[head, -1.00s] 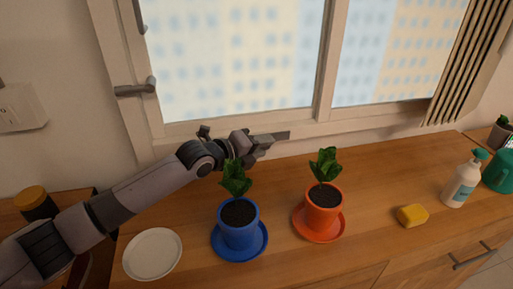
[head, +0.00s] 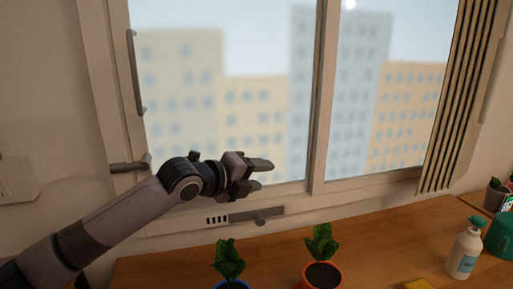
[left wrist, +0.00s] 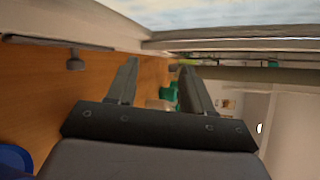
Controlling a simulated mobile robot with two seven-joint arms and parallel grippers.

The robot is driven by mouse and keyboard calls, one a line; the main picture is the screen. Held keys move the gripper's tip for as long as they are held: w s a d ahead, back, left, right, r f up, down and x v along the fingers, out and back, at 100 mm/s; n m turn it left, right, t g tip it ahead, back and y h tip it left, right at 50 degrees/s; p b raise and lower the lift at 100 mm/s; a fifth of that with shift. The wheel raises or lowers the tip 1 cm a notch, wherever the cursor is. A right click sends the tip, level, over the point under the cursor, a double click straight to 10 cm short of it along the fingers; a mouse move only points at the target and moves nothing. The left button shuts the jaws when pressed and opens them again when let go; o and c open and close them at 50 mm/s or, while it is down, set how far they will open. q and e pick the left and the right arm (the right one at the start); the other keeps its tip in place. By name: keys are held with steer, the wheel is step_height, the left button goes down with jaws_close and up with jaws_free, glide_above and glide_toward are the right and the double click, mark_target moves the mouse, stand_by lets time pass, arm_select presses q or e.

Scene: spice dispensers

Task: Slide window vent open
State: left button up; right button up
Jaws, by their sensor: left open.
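The window vent (head: 243,215) is a grey strip low on the window frame, with several dark slots showing at its left end. A small dark knob (head: 262,221) sticks out below its right part. In the left wrist view the vent strip (left wrist: 45,42) is at the upper left, with its knob (left wrist: 75,62) pointing down in the picture. My left gripper (head: 264,175) is open and empty, in front of the lower window and higher in the picture than the vent. Its two fingers (left wrist: 158,70) are apart, with the knob outside them to the left. My right gripper is not in view.
Potted plants in a blue pot (head: 232,284) and an orange pot (head: 322,276) stand on the wooden counter (head: 385,240) below. A window handle (head: 130,167) is at the left. A white bottle (head: 464,254) stands at the right.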

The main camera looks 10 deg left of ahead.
arm_select(q)
step_height(320, 180, up, 7)
stand_by(0.3)
steer(key=shift+a, duration=0.1)
